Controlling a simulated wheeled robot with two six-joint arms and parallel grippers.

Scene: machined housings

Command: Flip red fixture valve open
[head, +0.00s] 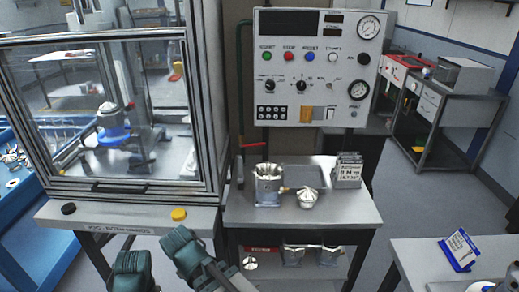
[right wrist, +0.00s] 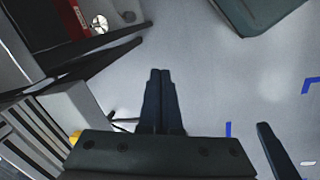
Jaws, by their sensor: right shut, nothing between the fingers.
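The red valve handle (head: 253,145) shows in the head view, sticking out sideways above the back left of the small metal bench. A dark upright part stands just below it, behind a metal housing (head: 268,187). My right gripper (right wrist: 160,75) is in the right wrist view, its two dark fingers together with nothing between them, over grey floor. The handle cannot be made out in the right wrist view. In the head view, green and grey parts of my arms show at the bottom edge, well short of the handle. My left gripper is not visible.
A silver cone-topped part (head: 307,198) and a stack of labelled plates (head: 348,170) stand on the bench (head: 240,211). A control panel (head: 317,70) hangs above. A glazed enclosure (head: 120,110) closes off the left.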

